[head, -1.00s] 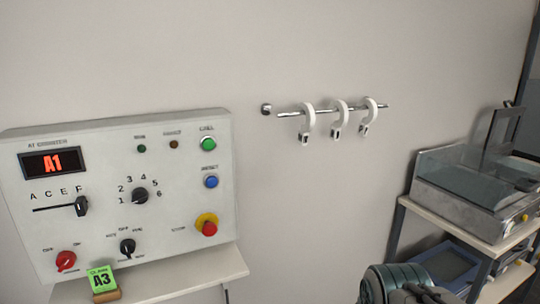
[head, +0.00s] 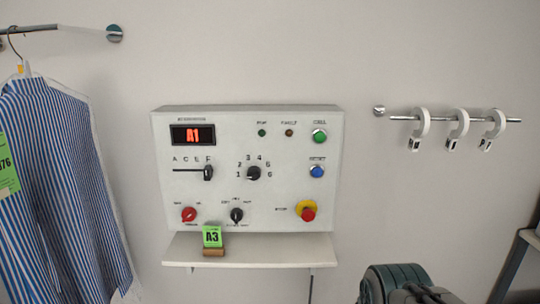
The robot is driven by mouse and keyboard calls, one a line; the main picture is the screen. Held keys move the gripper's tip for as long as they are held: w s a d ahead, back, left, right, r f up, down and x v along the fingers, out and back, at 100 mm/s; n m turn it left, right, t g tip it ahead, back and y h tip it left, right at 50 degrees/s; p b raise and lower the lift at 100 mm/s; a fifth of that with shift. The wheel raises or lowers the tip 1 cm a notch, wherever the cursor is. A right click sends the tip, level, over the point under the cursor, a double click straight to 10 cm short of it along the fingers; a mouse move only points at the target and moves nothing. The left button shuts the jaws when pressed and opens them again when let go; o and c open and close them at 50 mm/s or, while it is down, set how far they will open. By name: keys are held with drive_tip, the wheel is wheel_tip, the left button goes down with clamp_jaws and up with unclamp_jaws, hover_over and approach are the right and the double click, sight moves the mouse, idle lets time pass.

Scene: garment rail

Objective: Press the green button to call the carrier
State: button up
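The green button (head: 320,136), under the label CALL, sits at the upper right of the white control panel (head: 285,195) on the wall. A blue button (head: 317,171) is below the green one, and a red stop button on a yellow base (head: 307,211) is lower still. A slider (head: 208,172), a numbered knob (head: 254,173), a red switch (head: 188,214) and a black knob (head: 236,214) are also on the panel. My gripper is not in view; only a dark part of my arm shows at the bottom right.
A shelf (head: 285,249) below the panel holds a green A3 card (head: 212,237) on a small wooden stand. A striped shirt (head: 55,180) hangs at the left. A rail (head: 455,118) with three white hooks is at the right. A rack edge (head: 512,262) shows at lower right.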

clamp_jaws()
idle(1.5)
